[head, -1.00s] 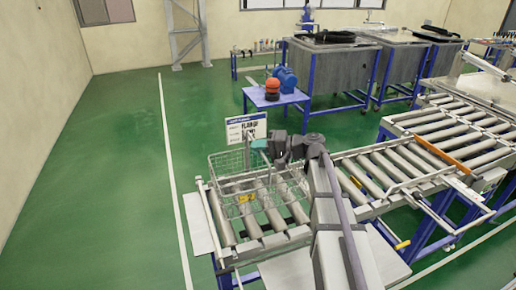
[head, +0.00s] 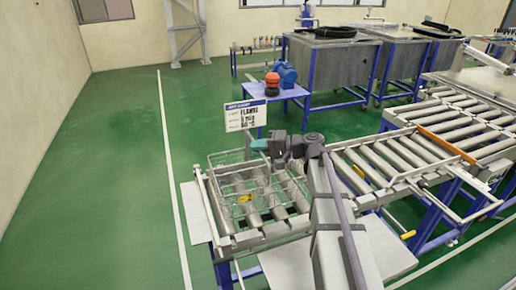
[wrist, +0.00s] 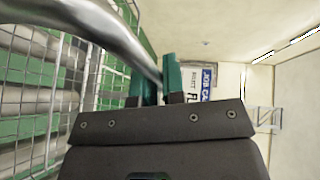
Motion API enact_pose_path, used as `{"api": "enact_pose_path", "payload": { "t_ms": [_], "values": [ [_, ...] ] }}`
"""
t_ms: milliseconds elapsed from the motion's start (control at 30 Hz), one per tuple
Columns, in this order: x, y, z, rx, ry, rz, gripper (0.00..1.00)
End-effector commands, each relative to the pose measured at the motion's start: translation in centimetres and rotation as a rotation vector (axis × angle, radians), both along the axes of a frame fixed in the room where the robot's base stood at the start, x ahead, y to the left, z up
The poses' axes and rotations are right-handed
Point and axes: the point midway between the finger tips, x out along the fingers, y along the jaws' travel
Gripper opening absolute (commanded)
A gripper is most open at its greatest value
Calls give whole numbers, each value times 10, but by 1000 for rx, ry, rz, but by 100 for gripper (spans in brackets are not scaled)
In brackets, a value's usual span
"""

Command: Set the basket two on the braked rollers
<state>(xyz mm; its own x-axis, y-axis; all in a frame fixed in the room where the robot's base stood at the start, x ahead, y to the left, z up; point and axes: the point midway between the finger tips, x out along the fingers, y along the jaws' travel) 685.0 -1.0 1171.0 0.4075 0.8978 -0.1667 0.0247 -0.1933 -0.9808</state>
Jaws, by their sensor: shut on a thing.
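The wire basket (head: 228,163) is an open mesh box at the near left end of the roller line in the head view. It looks roughly level, over the grey rollers (head: 226,215) of the end section; I cannot tell whether its bottom touches them. My gripper (head: 259,145) is at the basket's upper back edge. In the wrist view, its teal fingers (wrist: 160,82) are shut around a round metal bar (wrist: 118,32), which looks like the basket's handle. The basket's mesh (wrist: 45,100) fills the left of that view.
A white job card sign (head: 245,116) stands just behind the basket. More rollers (head: 375,160) run to the right, with an orange bar (head: 445,145) across them. A blue table (head: 262,92) and grey tanks (head: 325,70) stand behind. The green floor at left is clear.

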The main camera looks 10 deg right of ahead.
Motion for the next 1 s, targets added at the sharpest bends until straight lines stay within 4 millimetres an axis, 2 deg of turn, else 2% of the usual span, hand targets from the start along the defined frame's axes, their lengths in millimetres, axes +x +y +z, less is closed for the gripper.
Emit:
{"api": "enact_pose_path", "payload": {
  "t_ms": [300, 333, 633, 867, 1000],
  "values": [
    [0, 0, -7, 1, 0, 0, 0],
    [0, 0, -7, 1, 0, 0, 11],
    [0, 0, -6, 0, 0, 0, 40],
    [0, -1, -6, -1, 0, 0, 40],
    [-6, -15, -2, 0, 1, -4, 40]
  ]
}}
